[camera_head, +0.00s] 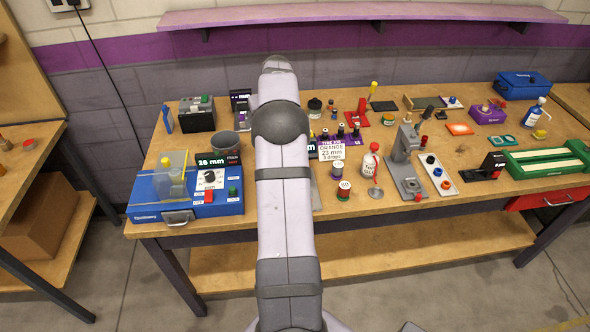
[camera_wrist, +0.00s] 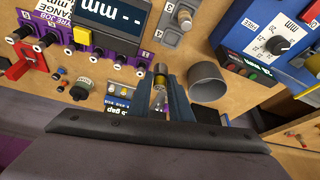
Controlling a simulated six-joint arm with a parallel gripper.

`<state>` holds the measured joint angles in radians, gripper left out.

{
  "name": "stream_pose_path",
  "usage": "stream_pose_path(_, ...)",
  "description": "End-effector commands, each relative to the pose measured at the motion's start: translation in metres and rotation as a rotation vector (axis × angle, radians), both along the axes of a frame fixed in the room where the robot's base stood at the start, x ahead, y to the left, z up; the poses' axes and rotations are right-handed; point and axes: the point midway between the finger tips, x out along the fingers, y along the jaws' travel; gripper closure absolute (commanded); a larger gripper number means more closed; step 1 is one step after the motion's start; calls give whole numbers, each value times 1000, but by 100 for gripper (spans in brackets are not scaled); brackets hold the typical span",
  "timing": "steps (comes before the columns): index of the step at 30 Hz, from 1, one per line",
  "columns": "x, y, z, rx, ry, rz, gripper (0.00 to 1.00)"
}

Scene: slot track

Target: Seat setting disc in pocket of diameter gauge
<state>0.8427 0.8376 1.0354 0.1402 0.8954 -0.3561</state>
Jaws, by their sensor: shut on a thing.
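My gripper (camera_wrist: 163,82) shows in the wrist view, its two blue-grey fingers close together over the bench. It is shut on a small round piece (camera_wrist: 160,70) with a brassy yellow face, which I take for the setting disc; its lower part is hard to make out. A dark display (camera_wrist: 118,14) reading "-- mm" stands at the top of the wrist view, with a grey block (camera_wrist: 178,22) bearing a round part beside it. These look like the diameter gauge, apart from my fingertips. I cannot make out its pocket. In the head view my arm hides the gripper and disc.
A grey cup (camera_wrist: 208,80) stands right beside my fingers in the wrist view. A blue device (camera_head: 190,195) with a "26 mm" display sits at the bench's left. Small tools crowd the bench right of my arm.

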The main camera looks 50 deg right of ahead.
Motion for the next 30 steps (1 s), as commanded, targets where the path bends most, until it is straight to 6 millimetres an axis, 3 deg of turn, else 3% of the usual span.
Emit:
stream_pose_path(9,-29,-24,53,-2,-1,-60,100)
stream_pose_path(14,-51,-23,61,0,0,-84,100)
stream_pose_path(23,-102,-11,57,2,2,-140,100)
stream_pose_path(30,-136,14,22,3,2,-204,100)
